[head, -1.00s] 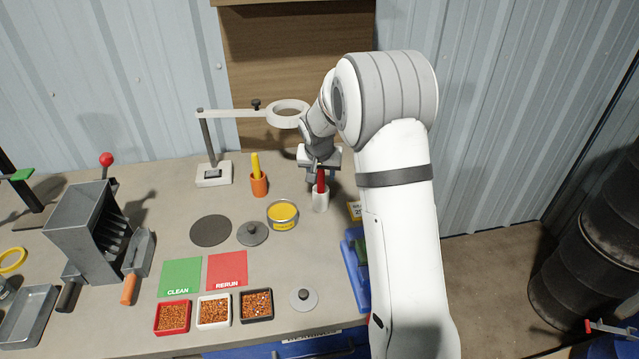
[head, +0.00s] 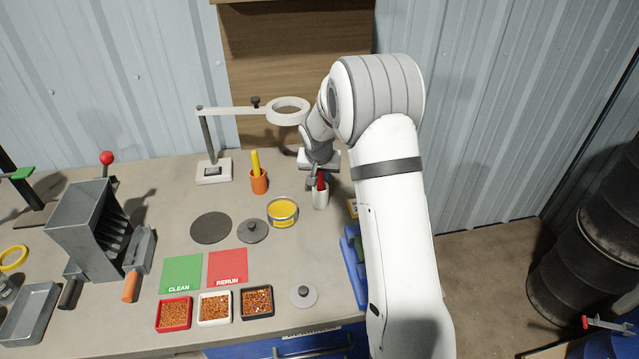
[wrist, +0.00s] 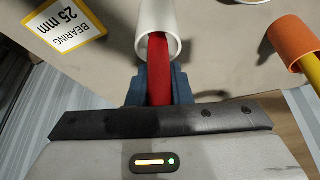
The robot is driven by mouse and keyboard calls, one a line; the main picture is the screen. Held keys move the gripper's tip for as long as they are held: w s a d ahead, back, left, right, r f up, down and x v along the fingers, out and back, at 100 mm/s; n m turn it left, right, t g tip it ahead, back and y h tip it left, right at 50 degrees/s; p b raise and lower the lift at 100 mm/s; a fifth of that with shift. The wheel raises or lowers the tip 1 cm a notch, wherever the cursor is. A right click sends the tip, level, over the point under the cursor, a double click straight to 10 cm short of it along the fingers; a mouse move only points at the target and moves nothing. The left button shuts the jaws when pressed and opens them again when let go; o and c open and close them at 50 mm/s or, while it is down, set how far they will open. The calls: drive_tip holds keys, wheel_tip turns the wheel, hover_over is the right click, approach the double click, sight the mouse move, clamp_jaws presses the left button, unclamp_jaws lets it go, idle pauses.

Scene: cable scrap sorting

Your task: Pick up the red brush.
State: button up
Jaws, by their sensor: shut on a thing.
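The red brush (head: 321,180) stands in a white cup (head: 320,198) at the back right of the bench. Its red handle (wrist: 161,82) also shows in the wrist view, running from the white cup's mouth (wrist: 158,18) to between my jaws. My gripper (head: 314,178) is shut on the red handle just above the cup. The brush's lower end is hidden inside the cup. In the wrist view the blue fingers (wrist: 158,85) sit on both sides of the handle.
An orange cup (head: 259,183) with a yellow-handled tool stands left of the white cup. A yellow tin (head: 283,212) is in front. A ring-topped stand (head: 288,111) rises behind. A blue bin (head: 353,262) and a yellow-edged bearing label (wrist: 68,27) lie to the right.

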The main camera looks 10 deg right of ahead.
drive_tip(key=shift+r, duration=0.1)
clamp_jaws()
wheel_tip(320, 180, up, 10)
drive_tip(key=shift+f+b, duration=0.1)
drive_tip(key=shift+b, duration=0.8)
idle(1.1)
